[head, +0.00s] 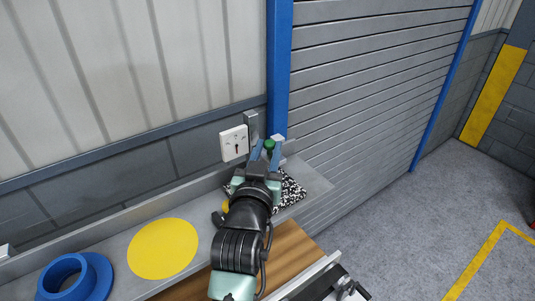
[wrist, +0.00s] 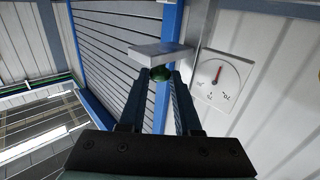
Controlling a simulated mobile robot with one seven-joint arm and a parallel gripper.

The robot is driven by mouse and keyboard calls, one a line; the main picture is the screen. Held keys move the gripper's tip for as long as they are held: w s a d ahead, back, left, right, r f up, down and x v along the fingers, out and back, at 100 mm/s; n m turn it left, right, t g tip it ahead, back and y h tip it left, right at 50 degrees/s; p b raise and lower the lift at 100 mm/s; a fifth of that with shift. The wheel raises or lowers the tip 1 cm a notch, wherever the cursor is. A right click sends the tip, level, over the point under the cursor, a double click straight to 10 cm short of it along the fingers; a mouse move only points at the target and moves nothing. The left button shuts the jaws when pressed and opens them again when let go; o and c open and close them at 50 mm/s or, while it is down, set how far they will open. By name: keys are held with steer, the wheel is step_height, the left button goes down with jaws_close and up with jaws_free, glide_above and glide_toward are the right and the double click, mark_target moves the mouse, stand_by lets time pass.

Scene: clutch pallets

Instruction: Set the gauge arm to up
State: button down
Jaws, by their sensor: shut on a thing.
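A green knob (head: 269,145) shows at the tips of my gripper (head: 265,150), which is shut on it. In the wrist view the green knob (wrist: 160,74) sits between the two fingertips, against a light grey block (wrist: 160,52). I take the knob to be the gauge arm's handle; most of the arm is hidden. A white square gauge plate (head: 234,143) is on the wall just left of the gripper. Its red pointer points down in the head view. The wrist view, turned over, shows the gauge plate (wrist: 222,82) with the pointer upward.
A grey bracket (head: 251,126) stands beside the gauge plate. A grey ledge (head: 120,228) runs below it, with a yellow disc (head: 163,248), a blue flanged ring (head: 93,274) and a black-and-white speckled pad (head: 291,190). A blue post (head: 279,65) and grey shutter (head: 370,75) are right of the gauge.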

steer(key=c, duration=0.9)
jaws_free()
steer(key=shift+r, duration=0.45)
steer(key=shift+c, duration=0.2)
steer(key=shift+o, duration=1.4)
steer(key=shift+f, duration=0.15)
steer(key=shift+f, duration=0.1)
steer(key=s+a+b, duration=0.2)
steer(key=s+b, duration=0.4)
steer(key=s, duration=0.7)
steer(key=shift+b, duration=0.4)
steer(key=shift+w, duration=0.1)
